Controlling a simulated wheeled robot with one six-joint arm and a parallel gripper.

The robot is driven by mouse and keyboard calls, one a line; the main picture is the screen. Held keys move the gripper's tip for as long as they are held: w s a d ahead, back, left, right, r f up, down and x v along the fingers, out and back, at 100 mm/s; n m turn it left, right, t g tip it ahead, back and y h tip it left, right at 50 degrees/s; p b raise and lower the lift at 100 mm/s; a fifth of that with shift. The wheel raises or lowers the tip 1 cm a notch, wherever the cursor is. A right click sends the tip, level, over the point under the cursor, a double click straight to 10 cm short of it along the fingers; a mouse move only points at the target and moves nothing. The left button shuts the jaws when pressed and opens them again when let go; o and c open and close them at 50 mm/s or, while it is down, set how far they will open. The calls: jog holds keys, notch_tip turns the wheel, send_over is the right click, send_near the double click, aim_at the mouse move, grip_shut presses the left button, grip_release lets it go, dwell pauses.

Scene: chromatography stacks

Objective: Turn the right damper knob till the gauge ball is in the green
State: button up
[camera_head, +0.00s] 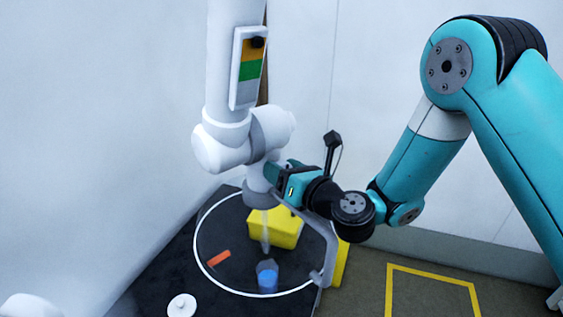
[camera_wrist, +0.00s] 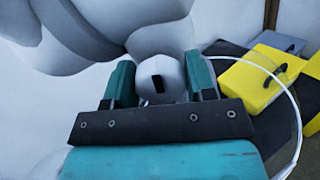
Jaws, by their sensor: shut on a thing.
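The damper knob (camera_wrist: 172,67) is white and round with a black mark, and sits between my gripper's two teal fingers in the wrist view. My gripper (camera_wrist: 162,82) is shut on it. In the head view my gripper (camera_head: 273,174) is at the lower joint of a white jointed extraction arm (camera_head: 228,150), and the knob is hidden there. The gauge (camera_head: 246,68) is on the upper tube, with an orange band above a green one and a grey one. Its black ball (camera_head: 257,42) is at the top, by the orange band, above the green.
Below is a black surface (camera_head: 160,270) with a white ring. In the ring are a yellow case (camera_head: 283,228), a blue beaker (camera_head: 267,278) and an orange piece (camera_head: 219,258). A white disc (camera_head: 182,305) lies outside it. White walls are close behind.

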jog(key=shift+m, duration=0.7)
jog(key=o, duration=0.9)
